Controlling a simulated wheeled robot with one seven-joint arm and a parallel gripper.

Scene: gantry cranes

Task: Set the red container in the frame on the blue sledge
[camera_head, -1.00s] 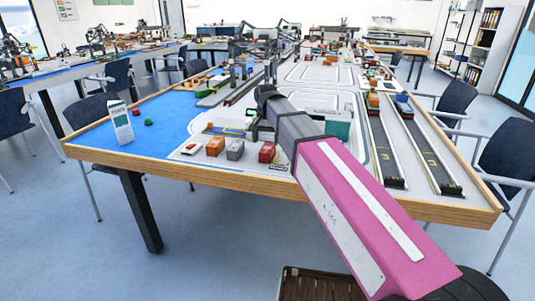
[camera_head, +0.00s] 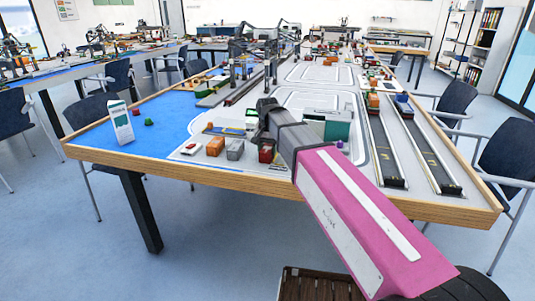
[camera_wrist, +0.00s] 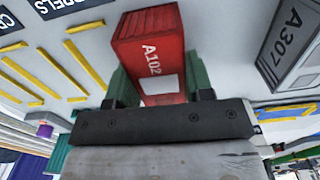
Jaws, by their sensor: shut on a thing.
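A red container labelled A102 (camera_wrist: 152,50) fills the space between my fingers in the wrist view. In the head view the red container (camera_head: 266,153) is at the near edge of the white mat, partly behind my arm. My gripper (camera_wrist: 160,82) is shut on it, a green-padded finger on each side. In the head view my gripper (camera_head: 265,136) is mostly hidden by its own wrist. I cannot tell whether the container still touches the mat. A small blue piece (camera_head: 402,98) sits on the right dark track; it may be the blue sledge. Its frame is too small to make out.
An orange container (camera_head: 215,146) and a grey container (camera_head: 235,149) stand left of the red one. The grey one, marked A307 (camera_wrist: 290,45), is close by in the wrist view. An orange piece (camera_head: 374,100) sits on the left track.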

